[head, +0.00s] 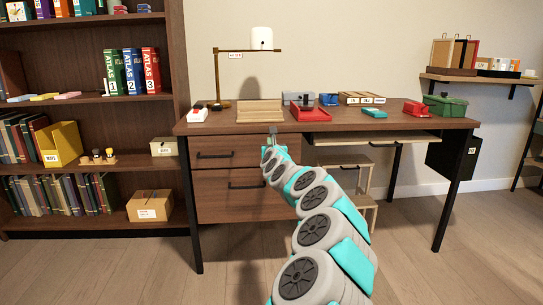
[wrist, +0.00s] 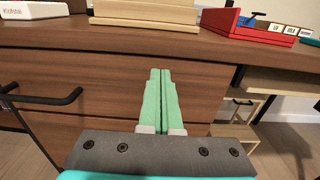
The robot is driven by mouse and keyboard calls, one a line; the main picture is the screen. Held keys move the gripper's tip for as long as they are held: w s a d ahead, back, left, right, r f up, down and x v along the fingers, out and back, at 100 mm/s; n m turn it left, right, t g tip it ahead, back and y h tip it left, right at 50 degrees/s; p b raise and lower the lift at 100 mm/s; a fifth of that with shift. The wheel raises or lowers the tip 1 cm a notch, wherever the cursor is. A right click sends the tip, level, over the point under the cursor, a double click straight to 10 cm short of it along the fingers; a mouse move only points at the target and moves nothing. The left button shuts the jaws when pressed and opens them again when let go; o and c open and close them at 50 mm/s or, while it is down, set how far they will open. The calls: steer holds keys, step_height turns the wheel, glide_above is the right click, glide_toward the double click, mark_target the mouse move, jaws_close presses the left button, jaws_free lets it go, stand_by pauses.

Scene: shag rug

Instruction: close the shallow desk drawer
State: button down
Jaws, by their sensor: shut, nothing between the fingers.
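The shallow upper drawer (head: 225,146) is in the desk's left pedestal, with a dark bar handle (head: 215,155) left of its middle. Its front looks about flush with the pedestal; a small gap cannot be told. In the wrist view the wood front (wrist: 100,82) fills the middle, with the handle (wrist: 45,98) at left. My gripper (head: 272,132) is shut and empty at the right part of this front, just under the desktop edge. Its green fingers (wrist: 160,72) point at the wood; whether they touch cannot be told.
A deeper drawer (head: 215,198) with its own handle lies below. A pale pull-out tray (head: 360,139) sits under the desktop to the right, above a step stool (head: 345,162). A red tray (head: 309,113) and wooden stand (head: 259,112) are near the desk's front edge. Floor in front is clear.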

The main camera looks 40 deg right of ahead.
steer(key=v, duration=1)
steer(key=shift+f+p, duration=0.25)
steer(key=shift+p, duration=0.05)
steer(key=shift+s, duration=0.1)
